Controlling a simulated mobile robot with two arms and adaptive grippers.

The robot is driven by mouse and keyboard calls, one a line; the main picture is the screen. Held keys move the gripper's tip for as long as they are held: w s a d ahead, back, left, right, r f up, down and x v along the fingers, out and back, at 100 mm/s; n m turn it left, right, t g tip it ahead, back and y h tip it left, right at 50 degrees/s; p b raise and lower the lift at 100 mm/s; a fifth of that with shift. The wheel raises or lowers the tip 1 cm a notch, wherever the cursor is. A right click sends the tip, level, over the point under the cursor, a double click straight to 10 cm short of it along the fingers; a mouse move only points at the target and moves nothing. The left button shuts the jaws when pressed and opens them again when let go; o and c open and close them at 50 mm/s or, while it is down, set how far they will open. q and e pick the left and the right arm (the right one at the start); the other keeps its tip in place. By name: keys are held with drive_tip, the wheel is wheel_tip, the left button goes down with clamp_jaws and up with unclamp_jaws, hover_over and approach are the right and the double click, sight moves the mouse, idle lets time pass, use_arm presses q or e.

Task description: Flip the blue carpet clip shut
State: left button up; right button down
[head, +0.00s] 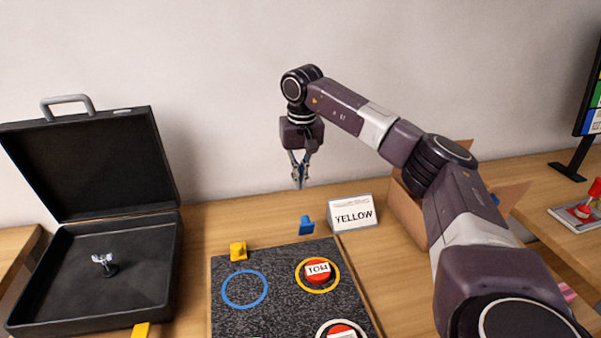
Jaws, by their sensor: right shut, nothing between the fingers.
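The dark speckled carpet (285,258) lies on the wooden table, with colored rings on it. A blue clip (306,225) sits at its far edge, right of the middle, and its upper part stands up. A yellow clip (238,251) sits at the far left edge. My right gripper (299,186) is shut and empty, pointing down in the air above and slightly left of the blue clip, apart from it. My left gripper is not in view.
A red button labeled TOM (317,271) sits in a yellow ring, and a second red button (341,331) is cut off below. A YELLOW sign (353,214) stands right of the blue clip. An open black case (165,270) lies left, a cardboard box (408,213) right.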

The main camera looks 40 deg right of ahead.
sight(305, 225)
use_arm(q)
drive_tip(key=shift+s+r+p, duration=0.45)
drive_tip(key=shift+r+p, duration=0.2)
use_arm(e)
drive_tip(key=shift+s+a+f, duration=0.25)
drive_tip(key=shift+s+f, duration=0.25)
drive_tip(key=shift+f, duration=0.55)
drive_tip(key=shift+s+a+f, duration=0.3)
drive_tip(key=shift+s+f, duration=0.15)
drive_tip(key=shift+f, duration=0.65)
drive_tip(key=shift+s+a+f, duration=0.25)
drive_tip(key=shift+s+f, duration=0.25)
drive_tip(key=shift+f, duration=0.55)
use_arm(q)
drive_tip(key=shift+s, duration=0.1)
use_arm(e)
drive_tip(key=shift+w, duration=0.1)
